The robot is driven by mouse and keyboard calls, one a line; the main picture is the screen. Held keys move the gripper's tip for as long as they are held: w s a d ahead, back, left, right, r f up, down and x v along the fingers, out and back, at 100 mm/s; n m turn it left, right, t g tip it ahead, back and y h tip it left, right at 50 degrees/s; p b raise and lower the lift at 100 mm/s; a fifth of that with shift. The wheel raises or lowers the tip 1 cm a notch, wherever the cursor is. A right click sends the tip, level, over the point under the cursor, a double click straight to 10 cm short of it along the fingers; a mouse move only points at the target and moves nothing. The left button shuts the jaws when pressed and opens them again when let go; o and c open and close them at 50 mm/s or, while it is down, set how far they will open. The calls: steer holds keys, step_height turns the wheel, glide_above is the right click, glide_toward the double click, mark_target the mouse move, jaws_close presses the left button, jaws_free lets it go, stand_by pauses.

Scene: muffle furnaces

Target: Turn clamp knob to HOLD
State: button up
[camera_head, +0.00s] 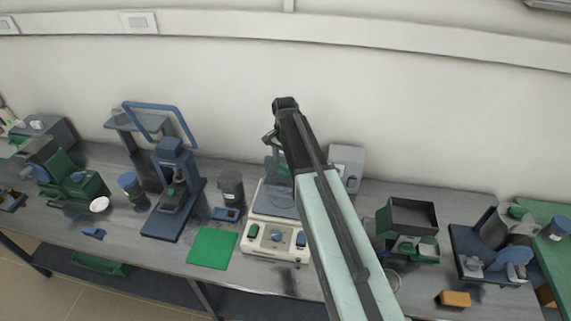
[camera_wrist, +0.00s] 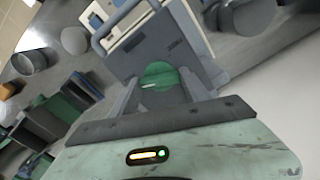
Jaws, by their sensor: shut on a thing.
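The clamp knob appears to be the green round disc (camera_wrist: 160,72) with a pale mark, set against a grey upright part of the cream-based machine (camera_head: 254,249). In the wrist view my gripper (camera_wrist: 158,84) has a grey finger on each side of the disc and is shut on it. The exact contact is partly hidden. In the head view my arm reaches over the machine and hides part of it and most of the gripper. No HOLD lettering is readable, so I cannot tell the knob's setting.
A green mat (camera_head: 212,248) lies left of the machine. A blue press (camera_head: 172,200) stands farther left, with a dark jar (camera_head: 230,187) between. A grey box (camera_head: 347,161) is behind my arm. A green-and-grey hopper device (camera_head: 408,222) and an orange block (camera_head: 454,299) are at right.

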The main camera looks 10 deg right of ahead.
mark_target(285, 166)
steer(key=shift+m, duration=0.3)
steer(key=o, duration=1.4)
step_height(285, 166, up, 8)
steer(key=p, duration=0.8)
steer(key=shift+f, duration=0.1)
